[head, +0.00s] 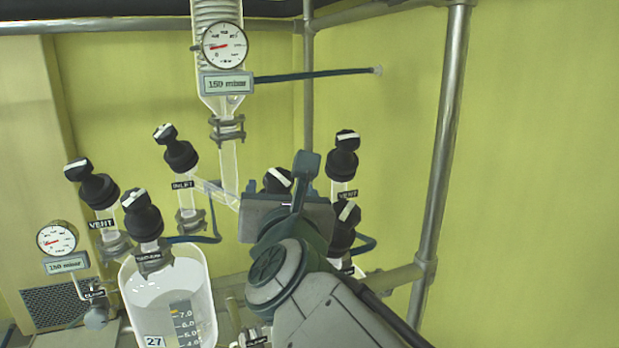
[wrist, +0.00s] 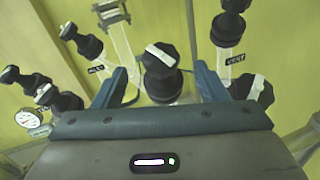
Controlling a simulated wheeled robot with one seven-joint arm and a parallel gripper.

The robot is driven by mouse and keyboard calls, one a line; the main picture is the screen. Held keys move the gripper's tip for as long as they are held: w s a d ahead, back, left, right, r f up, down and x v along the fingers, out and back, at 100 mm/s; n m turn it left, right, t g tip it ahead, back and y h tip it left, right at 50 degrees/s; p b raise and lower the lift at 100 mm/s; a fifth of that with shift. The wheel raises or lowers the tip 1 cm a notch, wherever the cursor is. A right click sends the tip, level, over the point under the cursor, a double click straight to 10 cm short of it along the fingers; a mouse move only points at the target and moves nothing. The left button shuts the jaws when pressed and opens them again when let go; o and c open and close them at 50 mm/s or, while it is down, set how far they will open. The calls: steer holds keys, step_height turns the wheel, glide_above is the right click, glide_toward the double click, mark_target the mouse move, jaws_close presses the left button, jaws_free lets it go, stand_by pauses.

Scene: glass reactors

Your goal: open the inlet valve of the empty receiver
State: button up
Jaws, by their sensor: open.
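My gripper (head: 292,200) is open and empty in front of the right-hand valve group. In the wrist view its two blue fingers (wrist: 160,84) stand left and right of a black valve knob (wrist: 161,72) with a white bar across its top. I cannot tell whether the knob is between the fingertips or beyond them. In the head view this knob (head: 277,181) shows just behind my gripper, partly covered; its label is hidden. The right receiver's body is hidden behind my arm. The left receiver (head: 168,300), marked 27, holds liquid.
Right of the knob stand a VENT valve (head: 342,160) and another black valve (head: 343,225). The left group has an INLET valve (head: 180,155), a VENT valve (head: 95,188) and a front valve (head: 142,218). A metal post (head: 443,140) stands at right.

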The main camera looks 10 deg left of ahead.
mark_target(278, 175)
steer(key=shift+p+x, duration=0.65)
steer(key=shift+x, duration=3.6)
steer(key=shift+c, duration=0.4)
steer(key=shift+f, duration=0.1)
steer(key=c, duration=0.9)
